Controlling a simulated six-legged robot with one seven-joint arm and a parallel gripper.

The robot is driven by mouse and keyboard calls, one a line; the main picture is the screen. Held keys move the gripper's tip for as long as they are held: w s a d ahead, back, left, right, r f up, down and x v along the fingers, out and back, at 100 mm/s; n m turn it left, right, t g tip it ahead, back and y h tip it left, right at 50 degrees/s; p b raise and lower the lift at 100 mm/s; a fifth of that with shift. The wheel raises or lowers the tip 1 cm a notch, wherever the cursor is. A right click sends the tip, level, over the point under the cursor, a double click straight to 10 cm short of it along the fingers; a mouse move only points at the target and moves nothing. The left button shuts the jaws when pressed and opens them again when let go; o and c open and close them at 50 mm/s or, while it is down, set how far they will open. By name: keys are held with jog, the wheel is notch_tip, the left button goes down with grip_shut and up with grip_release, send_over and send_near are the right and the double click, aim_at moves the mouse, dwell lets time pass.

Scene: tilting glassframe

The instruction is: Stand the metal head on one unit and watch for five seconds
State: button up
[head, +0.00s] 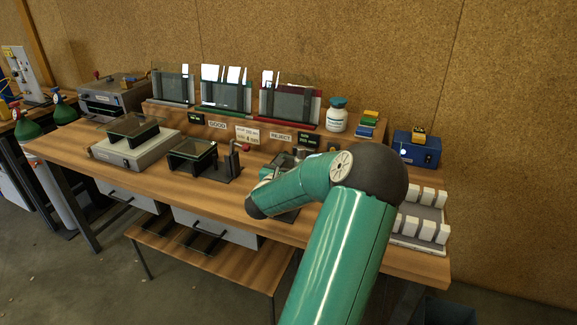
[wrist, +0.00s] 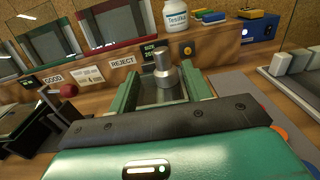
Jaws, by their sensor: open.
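The metal head (wrist: 163,66), a stepped silver cylinder, stands upright between the two green fingers of my gripper (wrist: 162,80) in the wrist view. The fingers are open on either side of it, and I cannot see contact. In the head view my arm hides most of the gripper. Glass-topped black frames sit on the bench: one (head: 133,126) on a grey box at left, another (head: 192,151) nearer the middle. Which counts as a unit, I cannot tell.
Behind stand racks of glass panels, grey (head: 173,87), green (head: 226,95) and red (head: 290,104), above GOOD and REJECT labels. A white bottle (head: 337,114), a blue box (head: 416,149) and a tray of white blocks (head: 421,212) are at right. The bench's front left is clear.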

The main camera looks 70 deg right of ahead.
jog(key=shift+a, duration=0.4)
